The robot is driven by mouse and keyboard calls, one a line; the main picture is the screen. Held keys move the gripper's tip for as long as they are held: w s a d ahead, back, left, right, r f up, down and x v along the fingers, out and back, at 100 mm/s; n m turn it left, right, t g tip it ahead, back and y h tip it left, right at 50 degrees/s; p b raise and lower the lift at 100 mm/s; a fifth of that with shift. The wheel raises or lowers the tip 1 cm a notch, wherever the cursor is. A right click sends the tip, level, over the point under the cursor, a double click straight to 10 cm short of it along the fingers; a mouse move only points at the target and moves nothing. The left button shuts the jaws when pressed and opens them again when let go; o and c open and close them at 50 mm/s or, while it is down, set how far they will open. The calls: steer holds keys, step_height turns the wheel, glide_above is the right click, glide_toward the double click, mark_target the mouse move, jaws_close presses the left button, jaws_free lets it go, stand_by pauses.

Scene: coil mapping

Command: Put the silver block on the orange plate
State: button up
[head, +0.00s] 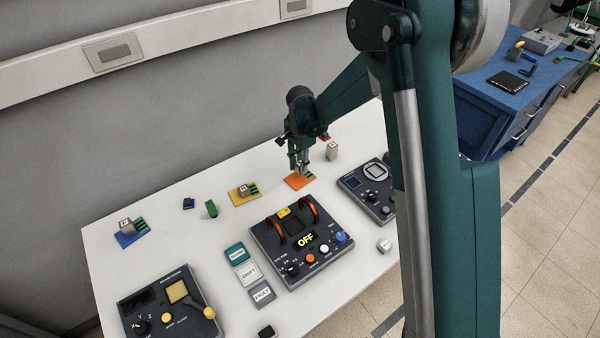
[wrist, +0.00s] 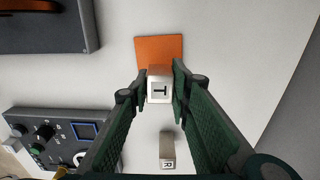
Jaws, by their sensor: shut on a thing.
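My gripper (head: 300,166) is over the orange plate (head: 292,182) near the back of the white table. In the wrist view its two dark green fingers (wrist: 159,90) are shut on a silver block (wrist: 159,88) with a T on its face. The block overlaps the near edge of the orange plate (wrist: 158,48) in that view. I cannot tell whether the block touches the plate. In the head view the fingers partly hide the held block.
A second silver block (head: 331,151), marked R in the wrist view (wrist: 167,150), stands close by. Yellow (head: 238,198) and blue (head: 124,241) plates each carry a block. A dark console (head: 275,255) and a smaller panel (head: 350,188) stand in front. A loose cube (head: 384,245) lies right.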

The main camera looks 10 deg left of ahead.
steer(key=shift+f, duration=1.85)
steer(key=shift+f+b, duration=0.2)
steer(key=shift+b, duration=0.15)
steer(key=o, duration=0.9)
steer(key=shift+o, duration=0.2)
steer(key=shift+r, duration=0.15)
step_height(320, 180, up, 12)
steer(key=shift+r+p, duration=0.1)
steer(key=shift+p, duration=0.55)
